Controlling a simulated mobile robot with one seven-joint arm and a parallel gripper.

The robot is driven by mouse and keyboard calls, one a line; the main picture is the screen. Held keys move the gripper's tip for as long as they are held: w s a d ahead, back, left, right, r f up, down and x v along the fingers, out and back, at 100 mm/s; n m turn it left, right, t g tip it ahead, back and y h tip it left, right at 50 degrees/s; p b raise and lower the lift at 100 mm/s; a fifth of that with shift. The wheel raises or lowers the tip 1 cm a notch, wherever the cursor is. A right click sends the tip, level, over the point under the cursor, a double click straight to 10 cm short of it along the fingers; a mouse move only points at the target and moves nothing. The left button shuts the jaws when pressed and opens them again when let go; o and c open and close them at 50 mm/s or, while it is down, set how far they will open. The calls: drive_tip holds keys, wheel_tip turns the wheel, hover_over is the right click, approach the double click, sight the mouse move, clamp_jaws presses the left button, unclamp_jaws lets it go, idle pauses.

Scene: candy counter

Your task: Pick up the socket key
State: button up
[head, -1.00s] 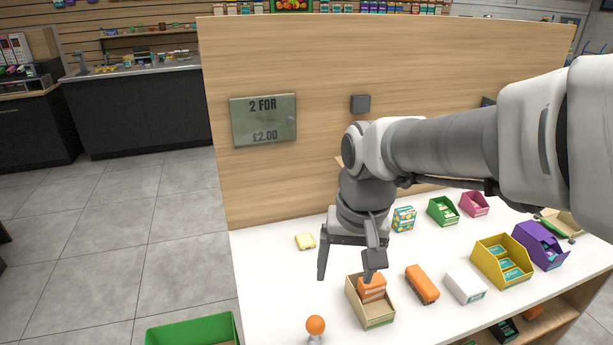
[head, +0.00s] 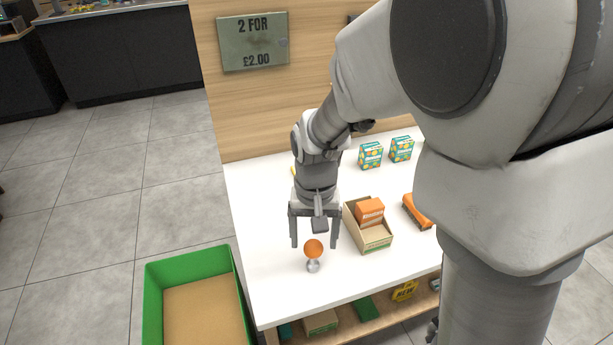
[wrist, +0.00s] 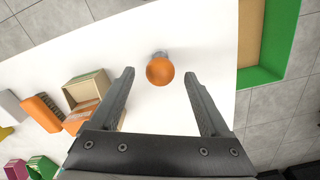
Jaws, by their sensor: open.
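The socket key (head: 313,249) appears to be the piece with a round orange knob on a short silver metal shank. It stands on the white counter near its front left edge. In the wrist view the orange knob (wrist: 160,71) lies between the two fingertips as seen from above, with a little of the metal showing beyond it. My gripper (head: 315,244) is open, its fingers pointing down, one on each side of the knob in the picture. The gripper (wrist: 159,75) touches nothing that I can see. I cannot tell the height left between fingertips and knob.
A cardboard tray (head: 377,244) with an orange box (head: 370,211) stands just right of the gripper. An orange packet (head: 416,211) lies further right. A green-walled bin (head: 150,300) stands left of the counter. Two patterned boxes (head: 371,154) stand behind. The counter's front left is clear.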

sight(313, 255)
wheel_tip(313, 255, down, 7)
drive_tip(key=shift+w+r+b, duration=0.1)
drive_tip(key=shift+w+b, duration=0.05)
drive_tip(key=shift+b, duration=0.85)
drive_tip(key=shift+r, duration=0.1)
clamp_jaws()
